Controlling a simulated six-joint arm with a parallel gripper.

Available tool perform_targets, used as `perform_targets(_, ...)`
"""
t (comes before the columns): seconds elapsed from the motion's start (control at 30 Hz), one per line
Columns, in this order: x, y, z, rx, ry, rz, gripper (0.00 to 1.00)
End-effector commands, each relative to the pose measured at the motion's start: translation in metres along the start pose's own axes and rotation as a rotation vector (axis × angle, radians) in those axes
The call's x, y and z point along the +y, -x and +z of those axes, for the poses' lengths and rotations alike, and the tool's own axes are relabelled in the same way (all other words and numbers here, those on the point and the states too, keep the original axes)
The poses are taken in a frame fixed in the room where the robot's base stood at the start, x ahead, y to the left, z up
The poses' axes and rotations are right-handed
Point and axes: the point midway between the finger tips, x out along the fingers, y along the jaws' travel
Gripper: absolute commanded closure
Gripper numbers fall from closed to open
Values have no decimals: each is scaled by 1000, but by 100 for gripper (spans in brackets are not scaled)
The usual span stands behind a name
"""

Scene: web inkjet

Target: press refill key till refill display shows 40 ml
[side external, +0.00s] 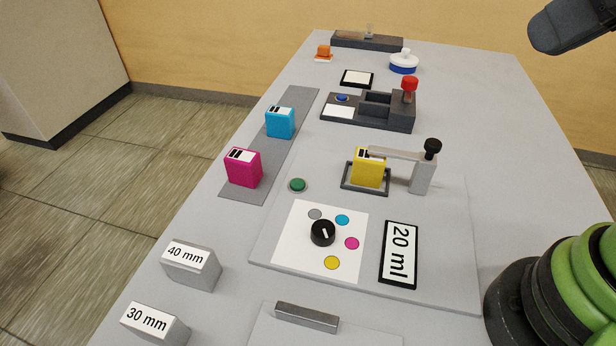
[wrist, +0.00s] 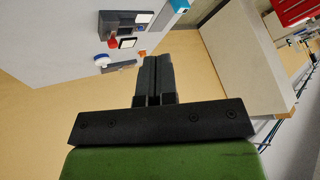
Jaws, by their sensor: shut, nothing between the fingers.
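The refill display (side external: 400,252) lies at the right of the front grey plate and reads 20 ml. A green round button (side external: 298,184), the likely refill key, sits at the plate's left edge, with no label visible. A yellow cartridge (side external: 367,167) stands in a dark frame behind the display, under a grey lever arm with a black knob (side external: 432,147). A black dial (side external: 322,232) sits on a white card with grey, cyan, magenta and yellow dots. My gripper (wrist: 155,62) is shut and empty in the wrist view, away from the plate; the button is not visible there.
Magenta (side external: 243,167) and cyan (side external: 280,122) cartridges stand on a grey strip at left. A dark unit (side external: 368,112) with a blue button and red knob stands behind. Blocks marked 40 mm (side external: 190,265) and 30 mm (side external: 153,324) are at front left.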

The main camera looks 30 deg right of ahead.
Motion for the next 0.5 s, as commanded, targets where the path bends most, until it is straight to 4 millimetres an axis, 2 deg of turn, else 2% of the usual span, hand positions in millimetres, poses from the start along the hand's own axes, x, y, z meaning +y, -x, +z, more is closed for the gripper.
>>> perform_targets(0.1,-8,-25,-25,1,155,11,100)
perform_targets(0.3,-28,-78,-61,27,441,12,100)
perform_targets(0.5,-54,-142,-78,57,731,-7,100)
